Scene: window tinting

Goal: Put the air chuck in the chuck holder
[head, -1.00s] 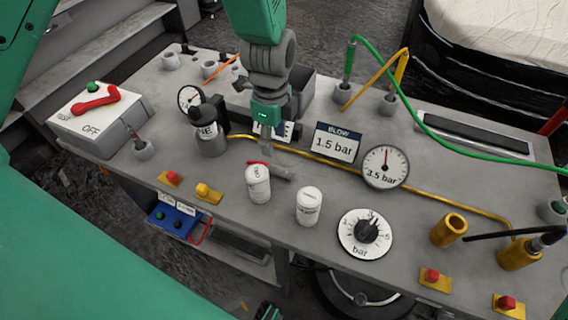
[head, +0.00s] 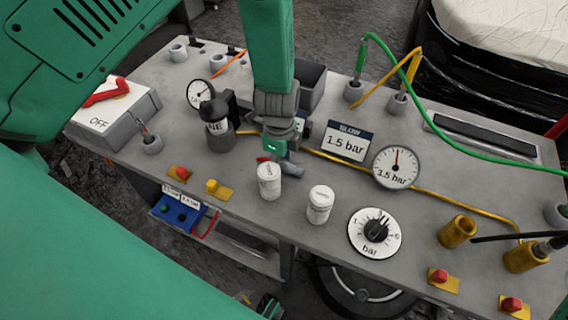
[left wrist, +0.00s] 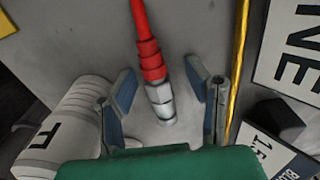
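The air chuck, a red and silver-grey fitting (left wrist: 152,70), lies on the grey bench. In the head view its grey end (head: 292,170) shows beside my gripper, just behind a white canister. My left gripper (left wrist: 163,100) is pointed down over it, its two blue-padded fingers apart, one on each side of the silver part. A gap shows on both sides. In the head view my left gripper (head: 275,158) hides part of the chuck. An empty brass cup (head: 457,232) stands at the right; I cannot tell whether it is the chuck holder. My right gripper is not seen.
Two white canisters (head: 269,181) (head: 319,204) stand close in front of the gripper. A yellow hose (head: 440,194) runs along the bench.

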